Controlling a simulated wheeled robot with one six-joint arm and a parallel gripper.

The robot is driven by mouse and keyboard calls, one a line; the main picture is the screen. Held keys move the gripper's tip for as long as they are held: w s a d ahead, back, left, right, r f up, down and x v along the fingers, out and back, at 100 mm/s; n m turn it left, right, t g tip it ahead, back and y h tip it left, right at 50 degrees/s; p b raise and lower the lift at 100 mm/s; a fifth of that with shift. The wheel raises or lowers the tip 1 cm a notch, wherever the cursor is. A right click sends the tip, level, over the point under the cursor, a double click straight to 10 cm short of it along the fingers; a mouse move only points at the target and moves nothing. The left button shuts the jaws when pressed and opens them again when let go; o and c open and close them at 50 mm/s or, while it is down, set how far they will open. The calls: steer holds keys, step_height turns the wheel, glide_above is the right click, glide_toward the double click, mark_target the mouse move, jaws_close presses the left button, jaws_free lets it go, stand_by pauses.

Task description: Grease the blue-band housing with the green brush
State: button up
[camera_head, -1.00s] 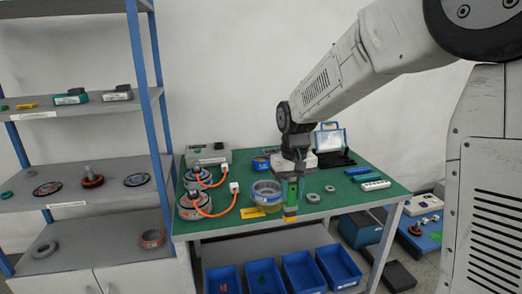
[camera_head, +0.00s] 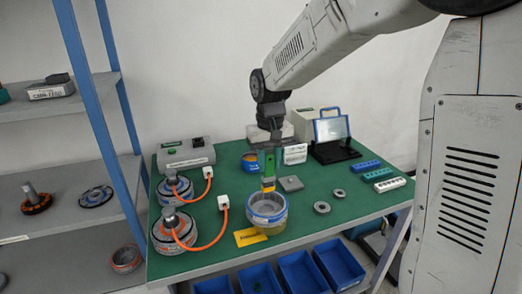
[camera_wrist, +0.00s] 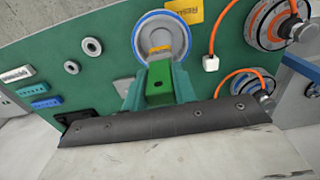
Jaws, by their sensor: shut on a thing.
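The blue-band housing (camera_head: 266,209) is a grey ring with a blue band, standing near the front edge of the green-topped table. In the wrist view its rim (camera_wrist: 183,42) shows just beyond the brush. My gripper (camera_head: 268,158) is shut on the green brush (camera_head: 268,167), which hangs upright with its yellow-orange tip (camera_head: 268,185) down. The tip is at the housing's opening in the head view; whether it touches the inner wall cannot be told. In the wrist view the green brush handle (camera_wrist: 158,88) sits between the jaws.
Two grey motor units with orange cables (camera_head: 174,232) stand to the left. A yellow card (camera_head: 250,237) lies in front of the housing. Small grey rings (camera_head: 321,207) lie to the right, an orange-blue container (camera_head: 250,162) behind. Blue bins (camera_head: 297,272) sit below the table.

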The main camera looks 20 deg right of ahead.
mark_target(268, 184)
steer(key=shift+w+f, duration=0.1)
steer(key=shift+w, duration=0.15)
steer(key=shift+a+f, duration=0.1)
steer(key=shift+f, duration=3.25)
steer(key=shift+f, duration=0.6)
steer(key=n, duration=0.4)
